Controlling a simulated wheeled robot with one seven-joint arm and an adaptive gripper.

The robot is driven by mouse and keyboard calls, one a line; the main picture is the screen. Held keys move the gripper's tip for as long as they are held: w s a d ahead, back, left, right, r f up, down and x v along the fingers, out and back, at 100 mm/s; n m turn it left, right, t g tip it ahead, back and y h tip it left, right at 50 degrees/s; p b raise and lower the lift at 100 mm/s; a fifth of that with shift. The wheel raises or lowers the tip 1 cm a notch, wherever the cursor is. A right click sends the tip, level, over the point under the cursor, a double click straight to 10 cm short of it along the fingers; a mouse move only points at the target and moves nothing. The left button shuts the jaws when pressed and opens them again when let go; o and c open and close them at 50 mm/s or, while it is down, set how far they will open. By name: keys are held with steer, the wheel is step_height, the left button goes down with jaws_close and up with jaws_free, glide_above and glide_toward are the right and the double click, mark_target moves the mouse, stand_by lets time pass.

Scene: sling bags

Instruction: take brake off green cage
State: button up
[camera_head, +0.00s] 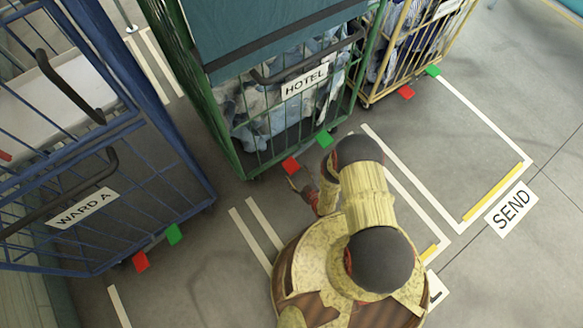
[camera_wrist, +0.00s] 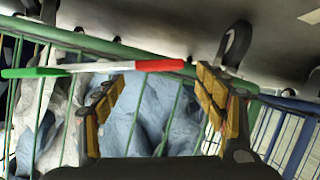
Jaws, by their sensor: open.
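The green cage (camera_head: 240,150) stands at the top middle of the head view, with a HOTEL sign (camera_head: 304,82) and bluish laundry inside. At its lower front edge are a red pedal (camera_head: 291,165) and a green pedal (camera_head: 324,138). My gripper (camera_head: 297,184) is low, just in front of the red pedal. In the wrist view my gripper (camera_wrist: 160,82) is open, and the red pedal (camera_wrist: 160,65) crosses between and beyond the fingertips. The green pedal (camera_wrist: 32,72) is at the left. Whether a finger touches the red pedal is unclear.
A blue WARD A cage (camera_head: 100,180) stands at the left, with its own red and green pedals. A yellow cage (camera_head: 410,45) stands behind at the right. A floor bay with a SEND sign (camera_head: 511,208) lies at the right; the floor there is clear.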

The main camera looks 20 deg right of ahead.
mark_target(293, 168)
steer(key=b+x, duration=0.2)
steer(key=x, duration=0.3)
steer(key=shift+w+f, duration=0.2)
steer(key=shift+w, duration=0.15)
steer(key=shift+c, duration=1.2)
steer(key=c, duration=1.5)
steer(key=shift+o, duration=0.2)
steer(key=shift+r, duration=0.1)
